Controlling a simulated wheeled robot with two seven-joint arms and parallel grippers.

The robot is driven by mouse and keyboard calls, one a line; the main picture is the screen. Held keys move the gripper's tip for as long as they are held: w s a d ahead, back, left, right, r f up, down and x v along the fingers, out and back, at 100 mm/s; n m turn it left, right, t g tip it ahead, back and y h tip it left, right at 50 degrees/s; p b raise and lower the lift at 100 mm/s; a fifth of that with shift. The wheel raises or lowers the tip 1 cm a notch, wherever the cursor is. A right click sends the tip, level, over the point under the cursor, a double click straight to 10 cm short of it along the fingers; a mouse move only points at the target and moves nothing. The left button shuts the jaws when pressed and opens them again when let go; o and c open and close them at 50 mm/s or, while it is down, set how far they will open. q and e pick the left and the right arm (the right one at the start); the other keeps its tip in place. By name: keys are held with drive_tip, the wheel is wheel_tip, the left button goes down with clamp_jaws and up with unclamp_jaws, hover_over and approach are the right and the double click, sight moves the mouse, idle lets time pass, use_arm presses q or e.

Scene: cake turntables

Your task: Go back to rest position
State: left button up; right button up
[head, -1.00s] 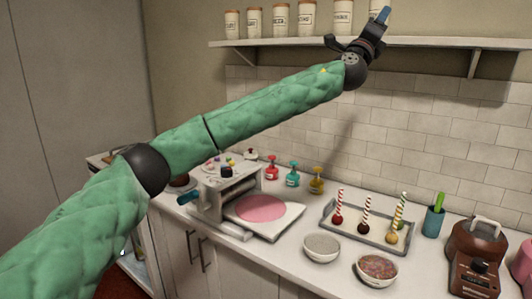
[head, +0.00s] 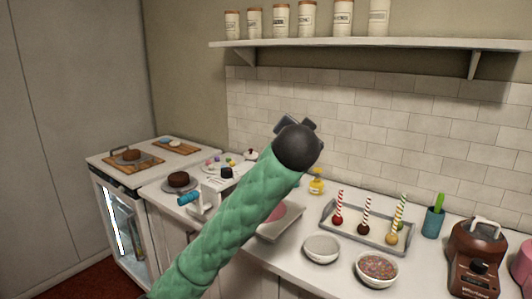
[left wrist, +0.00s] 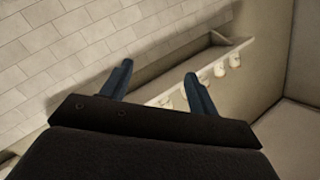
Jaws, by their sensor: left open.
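My left arm, in a green quilted sleeve, rises from the bottom of the head view to the middle, in front of the counter. Its black wrist end hides most of the left gripper there. In the left wrist view my left gripper (left wrist: 158,82) has its two blue fingers apart with nothing between them. Beyond the fingers are the tiled wall (left wrist: 60,50) and the shelf (left wrist: 210,68). My right gripper is in neither view.
The counter holds a tray (head: 325,231) of cake pops, a white bowl (head: 321,249), a sprinkle bowl (head: 376,269), a brown machine (head: 474,262) and a turquoise-handled roller press (head: 205,197), partly hidden. Cakes (head: 131,155) stand at the left. A shelf (head: 400,44) of canisters hangs above. Air before the wall is free.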

use_arm(q)
drive_tip(key=s+a+f+n+g, duration=0.25)
drive_tip(key=s+a+f, duration=0.45)
drive_tip(key=f, duration=0.6)
drive_tip(key=s+a+f+n+g, duration=0.1)
drive_tip(key=s+a+f+g, duration=0.2)
drive_tip(key=s+a+f, duration=0.7)
drive_tip(key=s+a+f+n+g, duration=0.2)
drive_tip(key=s+a+f, duration=0.15)
drive_tip(key=f, duration=1.35)
drive_tip(key=s+a+f+g, duration=0.1)
drive_tip(key=s+f+g, duration=0.2)
drive_tip(key=s+f, duration=0.8)
drive_tip(key=s+a+f+n+g, duration=0.1)
drive_tip(key=s+f+g, duration=0.2)
drive_tip(key=s+f, duration=0.7)
drive_tip(key=s, duration=0.5)
drive_tip(key=shift+s+f+g+y+p, duration=0.3)
drive_tip(key=shift+f+g+y, duration=0.05)
drive_tip(key=shift+f+y, duration=0.05)
